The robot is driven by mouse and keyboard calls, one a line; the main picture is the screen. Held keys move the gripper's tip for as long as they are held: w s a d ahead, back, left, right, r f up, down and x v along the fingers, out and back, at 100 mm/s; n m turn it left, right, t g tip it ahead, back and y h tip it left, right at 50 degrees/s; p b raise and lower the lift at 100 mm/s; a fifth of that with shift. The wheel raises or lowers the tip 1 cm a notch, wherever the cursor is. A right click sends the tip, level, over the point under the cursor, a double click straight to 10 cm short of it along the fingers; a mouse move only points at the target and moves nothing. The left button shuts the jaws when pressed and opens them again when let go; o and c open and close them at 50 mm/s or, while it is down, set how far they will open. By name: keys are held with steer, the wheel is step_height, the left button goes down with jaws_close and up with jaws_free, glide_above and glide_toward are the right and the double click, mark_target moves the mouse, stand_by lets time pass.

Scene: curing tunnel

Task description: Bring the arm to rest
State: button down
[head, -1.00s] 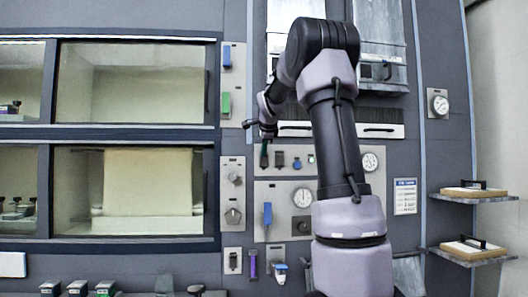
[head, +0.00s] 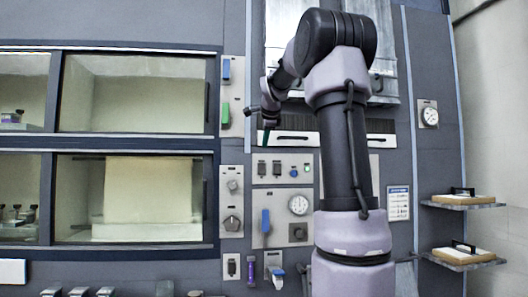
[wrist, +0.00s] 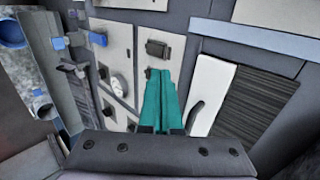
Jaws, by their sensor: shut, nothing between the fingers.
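My arm rises in front of the panel wall in the head view and bends over to the left at the top. My gripper (head: 267,136) hangs at its end, seen small, in front of the panel just above a row of switches. In the wrist view the teal fingers of my gripper (wrist: 160,98) lie together, shut with nothing between them. They point at the control panel (wrist: 140,40) and appear apart from it, though the gap is hard to judge.
A control panel (head: 270,182) with switches, a gauge (head: 298,205) and a blue handle (head: 266,221) is close to my gripper. Two shelves (head: 470,205) with lidded boxes stick out at the right.

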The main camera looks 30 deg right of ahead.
steer(key=shift+v, duration=1.1)
steer(key=s+a+f+n+y, duration=0.1)
steer(key=s+a+f+n, duration=0.4)
steer(key=s, duration=0.5)
steer(key=s+a+f+n+g+y, duration=0.1)
steer(key=s+a+f+n+y, duration=0.1)
steer(key=s+a+f+n, duration=0.4)
steer(key=s+a+f+n+g+y, duration=0.1)
steer(key=s+a+f+n, duration=0.5)
steer(key=s+f, duration=0.5)
steer(key=s+a, duration=0.1)
steer(key=s, duration=0.3)
steer(key=shift+s+y, duration=0.15)
steer(key=shift+y, duration=0.25)
